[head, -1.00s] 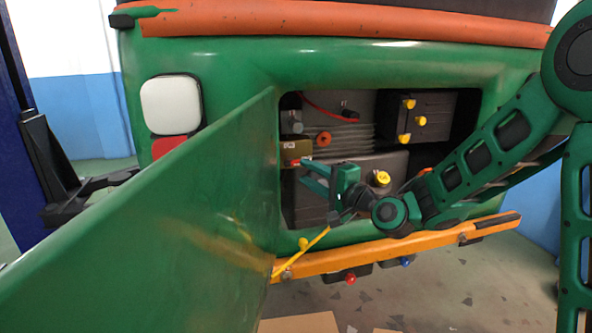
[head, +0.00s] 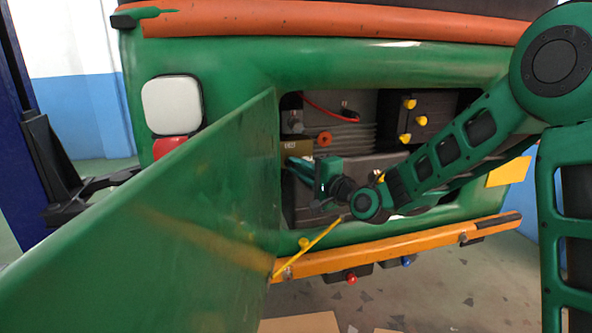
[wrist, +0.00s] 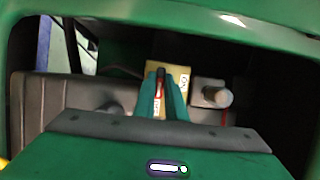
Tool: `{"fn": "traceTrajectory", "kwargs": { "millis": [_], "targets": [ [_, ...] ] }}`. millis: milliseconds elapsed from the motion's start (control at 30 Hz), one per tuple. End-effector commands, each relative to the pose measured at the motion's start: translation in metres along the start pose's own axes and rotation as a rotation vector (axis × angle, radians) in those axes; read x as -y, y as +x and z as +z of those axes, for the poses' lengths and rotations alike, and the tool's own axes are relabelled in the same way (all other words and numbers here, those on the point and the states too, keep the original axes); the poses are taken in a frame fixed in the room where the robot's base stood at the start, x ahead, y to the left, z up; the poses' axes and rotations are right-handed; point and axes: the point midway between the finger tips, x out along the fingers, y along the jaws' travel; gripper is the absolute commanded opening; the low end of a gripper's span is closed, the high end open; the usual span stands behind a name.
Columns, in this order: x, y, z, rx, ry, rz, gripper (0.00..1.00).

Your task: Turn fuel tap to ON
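The fuel tap shows in the wrist view as a brass plate (wrist: 181,72) with an ON label on its right side and a red-and-black lever (wrist: 160,78). A red-and-white marking shows lower down between the fingers. In the head view the plate (head: 294,147) is at the left of the engine opening, and my gripper hides the lever. My gripper (wrist: 161,92) has its fingers close together, one on each side of the lever, and looks shut on it. The gripper (head: 295,163) is just below the plate in the head view.
The open green door panel (head: 190,220) stands close left of my gripper. The opening's green rim surrounds my arm. A yellow strut (head: 310,243) and orange bumper (head: 400,250) lie below.

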Motion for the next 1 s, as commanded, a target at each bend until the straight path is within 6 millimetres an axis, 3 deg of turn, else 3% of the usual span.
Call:
{"fn": "traceTrajectory", "kwargs": {
  "millis": [467, 1000],
  "targets": [
    [-0.0003, -0.0037, 0.0000, 0.008, -0.127, 0.058, 0.00],
    [0.0033, -0.0023, 0.0024, 0.009, -0.583, 0.248, 0.00]
  ]
}}
